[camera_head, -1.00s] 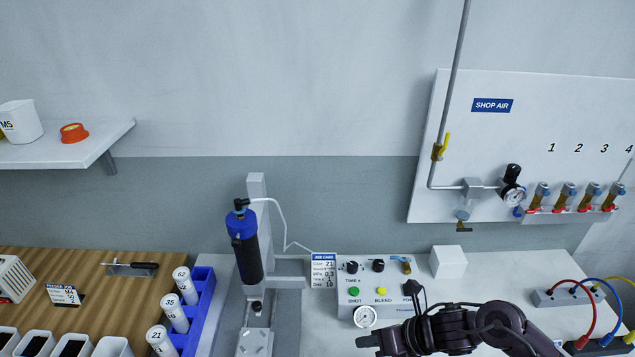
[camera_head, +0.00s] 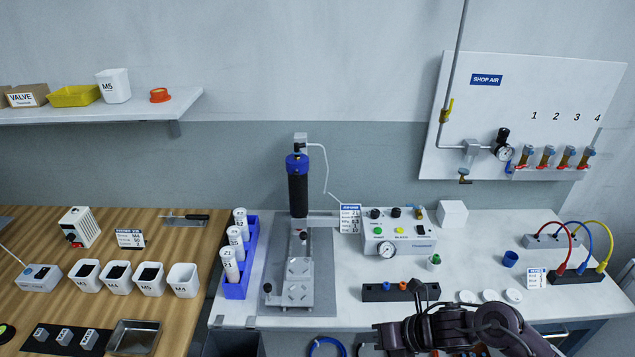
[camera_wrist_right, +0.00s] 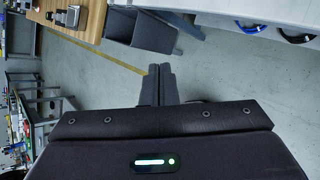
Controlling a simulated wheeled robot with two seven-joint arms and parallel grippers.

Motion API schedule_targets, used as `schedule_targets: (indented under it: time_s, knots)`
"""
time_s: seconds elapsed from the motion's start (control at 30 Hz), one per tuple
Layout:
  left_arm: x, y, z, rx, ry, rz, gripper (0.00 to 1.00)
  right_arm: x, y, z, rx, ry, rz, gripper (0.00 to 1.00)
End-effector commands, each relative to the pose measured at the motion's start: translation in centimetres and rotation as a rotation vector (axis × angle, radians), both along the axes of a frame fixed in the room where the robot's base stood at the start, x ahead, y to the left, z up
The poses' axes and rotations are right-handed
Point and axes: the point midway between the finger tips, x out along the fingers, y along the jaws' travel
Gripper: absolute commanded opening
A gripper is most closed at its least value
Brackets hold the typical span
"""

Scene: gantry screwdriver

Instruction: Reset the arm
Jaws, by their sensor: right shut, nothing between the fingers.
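My right arm (camera_head: 450,325) comes in at the lower right of the head view, in front of the white bench's front edge. My right gripper (camera_head: 372,340) points left there, low in the picture. In the right wrist view its fingers (camera_wrist_right: 160,84) are together with nothing between them, over the open grey floor. My left gripper is not in view. The gantry screwdriver (camera_head: 298,190), black with a blue cap, stands upright on its stand over a grey base plate (camera_head: 325,290). The right gripper is apart from it.
The control box (camera_head: 400,240) with gauge and buttons sits right of the stand. A black strip (camera_head: 385,293) with coloured caps lies near the bench edge, close to my right arm. A blue rack (camera_head: 238,285) holds white bottles. A wooden bench (camera_head: 90,240) with white bins is at left.

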Motion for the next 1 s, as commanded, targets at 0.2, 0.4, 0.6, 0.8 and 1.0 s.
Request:
schedule_targets:
  time_s: [0.2, 0.4, 0.6, 0.8, 1.0]
  knots:
    - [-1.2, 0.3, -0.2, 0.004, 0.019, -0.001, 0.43, 1.8, -0.9, -3.1, 0.102, 0.134, -0.232, 0.0]
    - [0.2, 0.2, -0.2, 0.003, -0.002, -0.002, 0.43, 3.0, -2.7, -8.0, 0.233, 0.321, -0.55, 0.0]
    - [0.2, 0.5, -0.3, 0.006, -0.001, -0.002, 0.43, 2.2, -5.6, -15.7, 0.387, 0.561, -0.966, 0.0]
    - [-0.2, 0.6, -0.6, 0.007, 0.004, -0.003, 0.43, -4.3, -9.5, -27.1, 0.556, 0.854, -1.543, 0.0]
    - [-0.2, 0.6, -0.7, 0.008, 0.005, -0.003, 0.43, -15.9, -12.0, -36.7, 0.664, 1.053, -2.109, 0.0]
